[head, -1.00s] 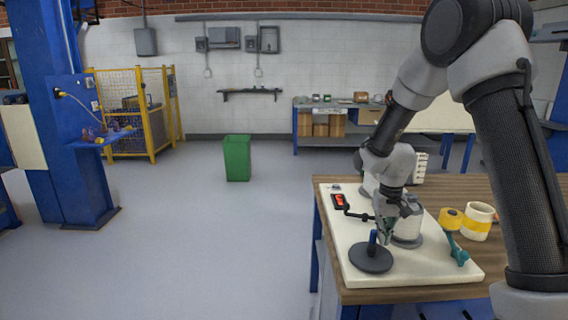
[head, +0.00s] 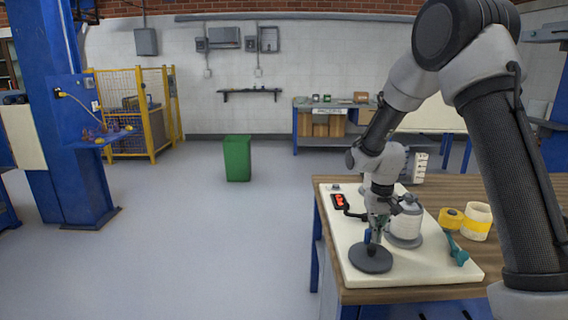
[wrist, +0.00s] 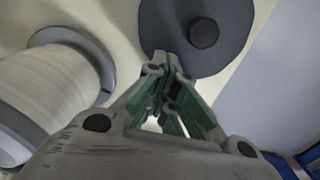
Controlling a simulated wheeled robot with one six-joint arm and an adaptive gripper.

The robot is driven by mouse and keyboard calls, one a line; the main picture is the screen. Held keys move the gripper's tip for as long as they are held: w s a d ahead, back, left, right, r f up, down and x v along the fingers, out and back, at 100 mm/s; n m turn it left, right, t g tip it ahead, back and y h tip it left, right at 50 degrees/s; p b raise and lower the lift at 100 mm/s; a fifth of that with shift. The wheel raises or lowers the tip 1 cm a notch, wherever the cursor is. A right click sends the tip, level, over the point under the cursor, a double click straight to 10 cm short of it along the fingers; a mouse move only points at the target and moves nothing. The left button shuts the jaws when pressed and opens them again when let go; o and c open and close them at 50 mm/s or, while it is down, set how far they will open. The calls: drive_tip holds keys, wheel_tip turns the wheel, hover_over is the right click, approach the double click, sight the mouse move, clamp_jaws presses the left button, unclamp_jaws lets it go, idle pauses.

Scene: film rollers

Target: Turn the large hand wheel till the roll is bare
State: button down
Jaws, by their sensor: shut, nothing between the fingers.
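The large hand wheel (head: 370,260) is a dark grey disc at the front left of a cream board, with a short blue upright handle (head: 367,237) on it. In the wrist view the wheel (wrist: 225,58) is at the top, with a dark round hub. The roll (head: 406,226), a white wound spool on a grey flange, stands right behind the wheel; it fills the left of the wrist view (wrist: 45,95) and still looks thickly wound. My gripper (head: 373,232) is shut and empty, pointing down beside the blue handle; whether they touch is unclear. Its green fingers overlap the wheel's rim in the wrist view (wrist: 168,62).
A teal lever (head: 458,254) lies at the board's right.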

drive_tip(key=shift+w+a, duration=0.2)
drive_tip(key=shift+a, duration=0.25)
